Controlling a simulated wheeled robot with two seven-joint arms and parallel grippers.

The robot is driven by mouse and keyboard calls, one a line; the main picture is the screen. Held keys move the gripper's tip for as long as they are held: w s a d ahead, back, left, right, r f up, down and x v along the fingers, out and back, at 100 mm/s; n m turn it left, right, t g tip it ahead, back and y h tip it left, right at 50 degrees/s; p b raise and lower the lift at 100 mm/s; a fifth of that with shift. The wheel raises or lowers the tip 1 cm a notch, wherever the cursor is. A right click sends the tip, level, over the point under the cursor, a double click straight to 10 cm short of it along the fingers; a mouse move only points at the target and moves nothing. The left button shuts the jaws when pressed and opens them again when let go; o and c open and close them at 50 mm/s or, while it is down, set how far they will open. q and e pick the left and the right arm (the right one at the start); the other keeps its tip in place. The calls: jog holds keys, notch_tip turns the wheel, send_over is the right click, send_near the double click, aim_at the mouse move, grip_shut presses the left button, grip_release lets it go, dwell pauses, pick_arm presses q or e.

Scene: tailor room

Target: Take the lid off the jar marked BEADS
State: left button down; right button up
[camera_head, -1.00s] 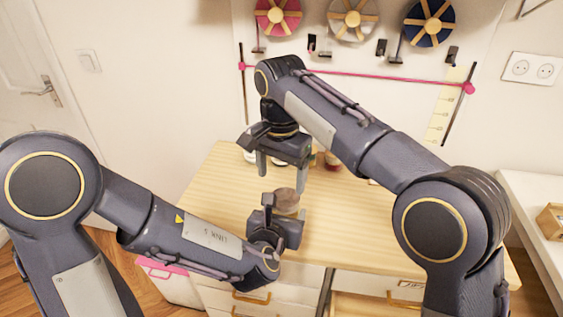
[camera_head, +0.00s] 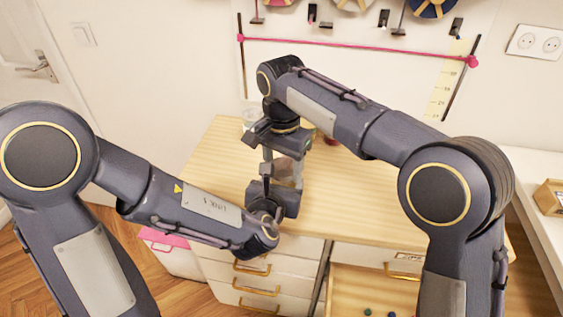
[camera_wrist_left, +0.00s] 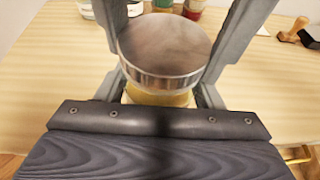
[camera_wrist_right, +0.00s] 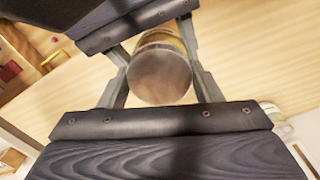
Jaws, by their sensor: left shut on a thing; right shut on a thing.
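The jar (camera_wrist_left: 160,98) stands on the wooden table with yellowish contents and a round, dull metal lid (camera_wrist_left: 165,45) on top. Its label is not readable in these views. My left gripper (camera_head: 280,181) is shut on the jar's body from the front, low down. My right gripper (camera_head: 284,163) comes from above and is shut at the lid, one finger on each side. In the right wrist view the lid (camera_wrist_right: 160,76) sits between the fingers. The lid appears seated on the jar; any gap is hidden.
Other small jars, one whitish (camera_wrist_left: 86,9) and one red (camera_wrist_left: 193,9), stand behind on the table. A wooden-handled tool (camera_wrist_left: 293,30) lies at the back right. An open drawer (camera_head: 350,288) juts out at the front, with small coloured pieces inside.

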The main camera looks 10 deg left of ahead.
jog(key=shift+a+r+n, duration=0.3)
jog(key=shift+a+r, duration=0.15)
jog(key=shift+c, duration=0.6)
jog(key=n, duration=0.6)
jog(key=shift+s, duration=0.2)
jog(key=n, duration=0.7)
jog(key=shift+s+d+r, duration=0.1)
jog(key=shift+s+r, duration=0.05)
jog(key=o, duration=0.8)
jog(key=shift+o, duration=1.3)
jog(key=shift+d+f, duration=0.1)
jog(key=shift+f, duration=0.1)
